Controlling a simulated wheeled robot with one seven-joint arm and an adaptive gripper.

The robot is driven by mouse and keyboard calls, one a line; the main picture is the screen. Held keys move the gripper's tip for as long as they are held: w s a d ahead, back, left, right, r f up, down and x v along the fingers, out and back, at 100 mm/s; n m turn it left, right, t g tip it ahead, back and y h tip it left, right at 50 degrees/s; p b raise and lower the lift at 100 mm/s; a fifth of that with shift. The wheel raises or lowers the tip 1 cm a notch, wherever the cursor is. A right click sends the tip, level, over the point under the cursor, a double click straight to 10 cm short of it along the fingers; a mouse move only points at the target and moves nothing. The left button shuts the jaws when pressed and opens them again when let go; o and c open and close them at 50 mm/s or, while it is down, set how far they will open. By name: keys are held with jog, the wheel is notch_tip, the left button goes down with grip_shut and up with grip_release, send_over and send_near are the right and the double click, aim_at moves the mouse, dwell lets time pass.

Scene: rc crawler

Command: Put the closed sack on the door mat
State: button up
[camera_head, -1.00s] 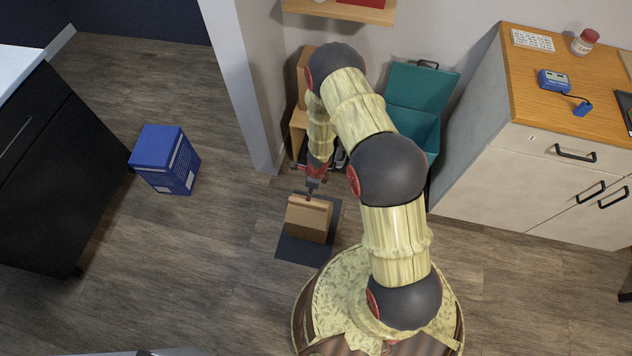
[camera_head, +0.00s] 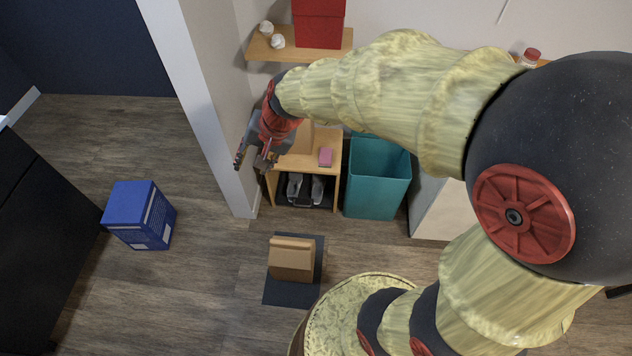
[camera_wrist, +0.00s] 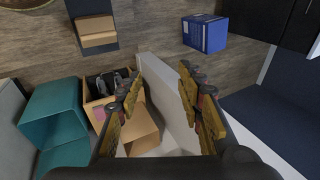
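The closed sack is a brown paper bag with a folded top (camera_head: 291,259). It rests on the dark door mat (camera_head: 291,294) on the floor, and the mat shows around it. In the wrist view the sack (camera_wrist: 96,31) and mat (camera_wrist: 92,7) are at the upper left. My gripper (camera_head: 256,158) is raised near the wall end, well away from the sack. Its fingers are spread apart with nothing between them, as the wrist view also shows (camera_wrist: 161,95).
A blue box (camera_head: 140,215) stands on the floor at left. A wooden shelf unit (camera_head: 308,160) holding shoes and a teal bin (camera_head: 377,178) stand behind the mat. A wall end (camera_head: 205,110) is beside my gripper. A wall shelf holds a red box (camera_head: 319,22).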

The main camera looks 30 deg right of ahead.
jog(key=s+d+r+n+h, duration=0.1)
jog(key=s+d+r+n, duration=0.1)
jog(key=s, duration=0.4)
jog(key=s+d+r+n+t+h, duration=0.1)
jog(key=s+d+r+n, duration=0.1)
jog(key=s, duration=0.4)
jog(key=s+d+r+n+h, duration=0.1)
jog(key=s+d+r+n, duration=0.1)
jog(key=s+r, duration=0.4)
jog(key=shift+s+n, duration=0.5)
jog(key=shift+n, duration=0.2)
jog(key=shift+d+r, duration=0.1)
